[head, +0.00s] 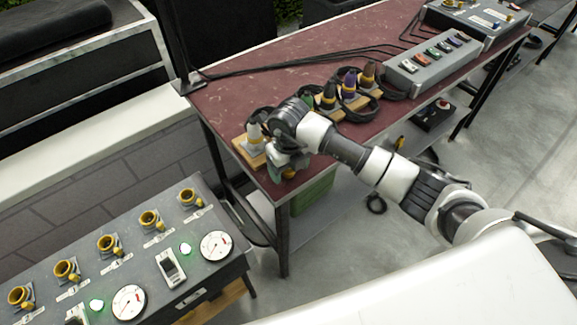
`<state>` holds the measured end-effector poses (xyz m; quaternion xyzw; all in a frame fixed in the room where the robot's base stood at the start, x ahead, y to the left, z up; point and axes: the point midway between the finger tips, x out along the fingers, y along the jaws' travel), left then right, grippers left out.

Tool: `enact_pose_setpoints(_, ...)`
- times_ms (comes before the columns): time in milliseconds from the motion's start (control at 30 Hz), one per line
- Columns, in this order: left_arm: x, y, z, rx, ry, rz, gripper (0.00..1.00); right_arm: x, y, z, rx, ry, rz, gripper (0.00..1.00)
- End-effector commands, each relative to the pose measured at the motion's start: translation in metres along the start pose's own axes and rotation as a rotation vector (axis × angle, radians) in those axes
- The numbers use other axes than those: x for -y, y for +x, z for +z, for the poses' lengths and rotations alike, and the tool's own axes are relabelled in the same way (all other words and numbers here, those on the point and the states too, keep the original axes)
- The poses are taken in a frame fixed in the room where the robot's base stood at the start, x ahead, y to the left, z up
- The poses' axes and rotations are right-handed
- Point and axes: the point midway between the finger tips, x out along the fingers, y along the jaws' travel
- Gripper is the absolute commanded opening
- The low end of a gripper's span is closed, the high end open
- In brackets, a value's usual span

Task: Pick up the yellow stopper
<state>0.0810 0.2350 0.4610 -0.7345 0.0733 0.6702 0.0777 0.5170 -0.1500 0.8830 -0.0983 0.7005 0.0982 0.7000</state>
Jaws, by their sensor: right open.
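On the dark red table (300,75), several small cone-shaped plugs stand in a row on wooden blocks. The nearest, a pale grey and yellowish one (254,134), is at the table's front left corner. Others behind it are a dark one with a yellowish band (328,97), a purple one (349,83) and a brown one (368,74). I cannot tell for sure which is the yellow stopper. My right gripper (286,166) is open at the table's front corner, just right of the pale plug; its fingers are partly hidden. My left gripper is out of view.
Black cables loop around the plugs. A grey switch box (427,68) stands farther right on the table. A grey panel (130,255) with yellow sockets and gauges is at the lower left. A green crate (312,200) sits below the table. The floor to the right is mostly open.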

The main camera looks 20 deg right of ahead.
Motion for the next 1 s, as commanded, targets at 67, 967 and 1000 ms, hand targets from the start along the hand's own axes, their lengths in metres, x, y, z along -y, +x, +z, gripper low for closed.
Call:
enact_pose_setpoints(67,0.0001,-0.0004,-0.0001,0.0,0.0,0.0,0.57,0.0,0.0019,0.0001,0.001,0.0,0.0,0.74)
enact_pose_setpoints(967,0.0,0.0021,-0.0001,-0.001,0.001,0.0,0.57,0.0001,-0.0044,0.0009,0.003,-0.001,0.001,0.2)
enact_pose_setpoints(1000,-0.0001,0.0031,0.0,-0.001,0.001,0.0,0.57,0.0001,-0.0075,0.001,0.004,-0.001,0.0,0.2)
